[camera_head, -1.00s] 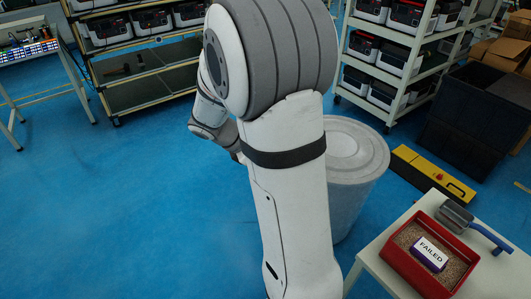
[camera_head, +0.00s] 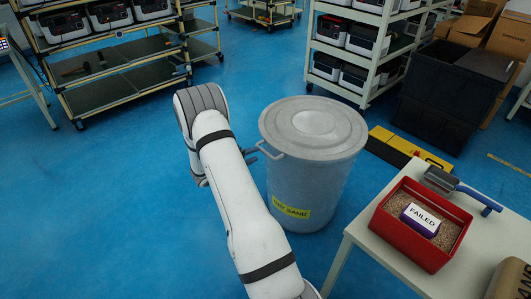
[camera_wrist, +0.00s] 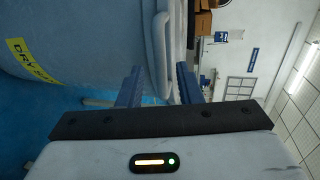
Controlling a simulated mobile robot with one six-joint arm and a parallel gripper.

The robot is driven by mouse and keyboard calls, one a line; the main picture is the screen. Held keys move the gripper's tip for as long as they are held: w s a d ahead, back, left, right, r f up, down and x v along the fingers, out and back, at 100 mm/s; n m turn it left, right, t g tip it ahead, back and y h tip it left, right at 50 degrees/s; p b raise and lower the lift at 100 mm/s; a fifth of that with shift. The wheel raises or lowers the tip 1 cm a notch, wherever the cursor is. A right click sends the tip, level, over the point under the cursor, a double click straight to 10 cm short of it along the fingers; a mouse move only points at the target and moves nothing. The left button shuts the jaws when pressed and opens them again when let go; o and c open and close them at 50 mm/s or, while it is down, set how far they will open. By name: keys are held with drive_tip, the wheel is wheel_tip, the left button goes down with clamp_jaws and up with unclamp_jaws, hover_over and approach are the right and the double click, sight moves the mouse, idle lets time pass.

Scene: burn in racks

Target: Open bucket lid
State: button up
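The bucket (camera_head: 288,181) is a grey, upright drum with a yellow label reading "DRY SAND" on its front. Its round grey lid (camera_head: 313,121) sits flat on top. A handle (camera_head: 269,151) sticks out on the left side, just under the lid rim. In the wrist view the scene is turned sideways: the bucket wall (camera_wrist: 95,35) fills the left, and the pale rim and handle area lies beyond my fingers.
A white table (camera_head: 366,238) at the right bears a red tray (camera_head: 403,246) with a box marked "FAILED" and a scoop (camera_head: 440,181). A yellow case (camera_head: 388,146) and a black crate (camera_head: 447,100) stand behind. Racks line the back. Blue floor at left is clear.

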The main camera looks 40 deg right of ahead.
sight(263, 151)
drive_tip(key=b+x, duration=0.1)
drive_tip(key=x, duration=0.4)
drive_tip(key=shift+d+f, duration=0.1)
drive_tip(key=shift+d, duration=0.2)
drive_tip(key=shift+c, duration=0.4)
clamp_jaws()
